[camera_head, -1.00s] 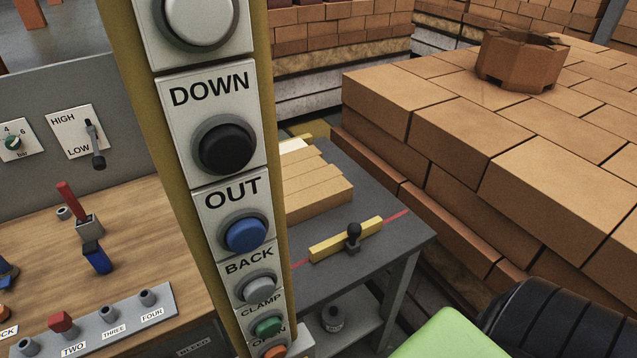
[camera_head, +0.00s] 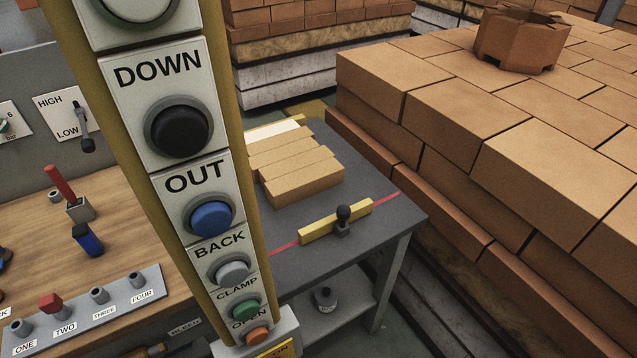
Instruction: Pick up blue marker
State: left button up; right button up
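A short blue object with a dark end (camera_head: 87,240) is on the wooden bench top (camera_head: 132,228) at the left. It is the only loose blue thing that I see, but it is too small to tell for sure that it is the blue marker. It lies just in front of a small grey block with a red stick (camera_head: 60,182) leaning up beside or out of it. Neither of my grippers shows in the head view.
A yellow post with a button panel (camera_head: 186,190) stands in front of the bench's right side. A grey rack (camera_head: 140,282) with labelled sockets lies along the bench front. A grey table (camera_head: 295,250) and a large brick stack (camera_head: 440,110) fill the right.

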aim_at(82, 234)
jog(key=u, duration=1.45)
jog(key=j+z, duration=0.25)
jog(key=j, duration=1.3)
